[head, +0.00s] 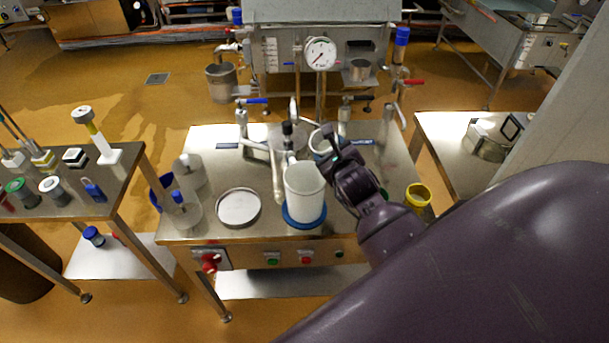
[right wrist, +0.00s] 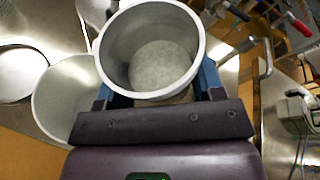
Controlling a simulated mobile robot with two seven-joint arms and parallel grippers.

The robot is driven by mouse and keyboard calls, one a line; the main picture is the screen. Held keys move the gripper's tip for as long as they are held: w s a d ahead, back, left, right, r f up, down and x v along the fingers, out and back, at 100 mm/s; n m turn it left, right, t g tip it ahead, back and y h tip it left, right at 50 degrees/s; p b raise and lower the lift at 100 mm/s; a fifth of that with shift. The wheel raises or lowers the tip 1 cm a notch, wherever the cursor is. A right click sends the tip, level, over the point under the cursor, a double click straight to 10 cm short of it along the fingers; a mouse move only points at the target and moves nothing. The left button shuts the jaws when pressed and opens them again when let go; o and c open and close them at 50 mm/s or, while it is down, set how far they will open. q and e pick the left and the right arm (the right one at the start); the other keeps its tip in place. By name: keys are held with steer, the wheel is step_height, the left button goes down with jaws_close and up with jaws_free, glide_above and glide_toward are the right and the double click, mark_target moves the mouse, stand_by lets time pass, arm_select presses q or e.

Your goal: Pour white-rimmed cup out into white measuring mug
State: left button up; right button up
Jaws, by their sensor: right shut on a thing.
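The white measuring mug (head: 305,194) stands upright on a round blue base at the front middle of the steel table. It also shows at the left of the right wrist view (right wrist: 47,98), partly covered by the cup. My right gripper (head: 330,152) is shut on the white-rimmed cup (head: 317,142), just behind and slightly right of the mug. In the right wrist view the cup (right wrist: 112,62) is held between the fingers, its opening facing the camera. Its inside is grey with a speckled round area at the bottom; I cannot tell whether that is contents. My left gripper is out of view.
A shallow round pan (head: 239,208) lies left of the mug, with clear containers (head: 189,172) farther left. A yellow ring-shaped cup (head: 418,195) is at the right edge. Taps and a gauge (head: 319,54) stand behind. A side table (head: 118,185) with small items is at left.

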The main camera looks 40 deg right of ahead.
steer(key=n+b, duration=0.1)
steer(key=b, duration=0.2)
steer(key=a+n+h+b, duration=0.1)
steer(key=b, duration=0.2)
steer(key=shift+w+a+r+t, duration=0.1)
steer(key=shift+a+r+t, duration=0.15)
steer(key=shift+a+t, duration=0.05)
steer(key=shift+d+r, duration=0.15)
steer(key=shift+r, duration=0.15)
steer(key=shift+r+n, duration=0.25)
steer(key=shift+n, duration=0.05)
steer(key=shift+f+h, duration=0.15)
steer(key=shift+h, duration=0.15)
steer(key=shift+f, duration=0.15)
steer(key=shift+n, duration=0.3)
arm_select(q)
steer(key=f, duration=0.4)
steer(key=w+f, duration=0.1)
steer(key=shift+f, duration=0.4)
arm_select(e)
steer(key=shift+f, duration=0.1)
arm_select(q)
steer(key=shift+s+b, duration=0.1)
steer(key=shift+b, duration=0.25)
arm_select(e)
steer(key=shift+n+t, duration=0.3)
